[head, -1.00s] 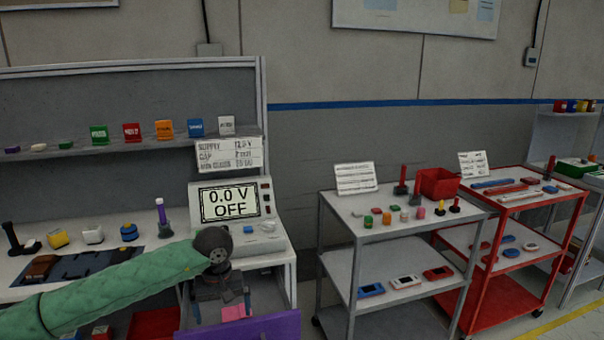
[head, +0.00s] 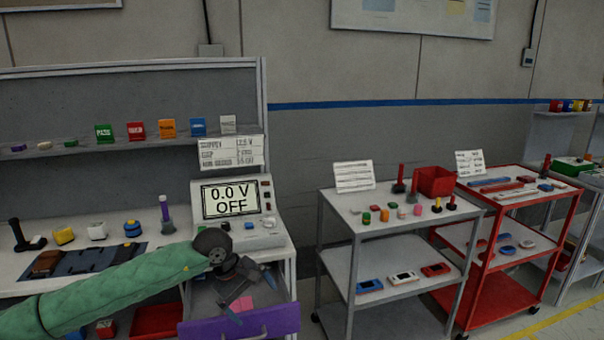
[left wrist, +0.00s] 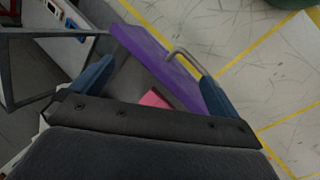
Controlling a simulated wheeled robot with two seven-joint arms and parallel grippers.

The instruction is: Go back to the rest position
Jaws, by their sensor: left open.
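My left arm, in a green sleeve, comes in from the left of the head view. My left gripper (head: 252,292) is open and empty above the pulled-out drawer with the purple front (head: 270,324). In the left wrist view its two blue fingers stand wide apart, and the gripper (left wrist: 152,85) has the purple drawer front (left wrist: 160,62) and its handle (left wrist: 184,54) between and beyond them. A pink item (head: 242,304) lies inside the drawer. My right gripper is in neither view.
The workbench carries a power supply (head: 230,201) reading 0.0 V OFF, and several small parts. A grey cart (head: 392,256) and a red cart (head: 508,236) stand to the right. Open floor lies in front of the drawer.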

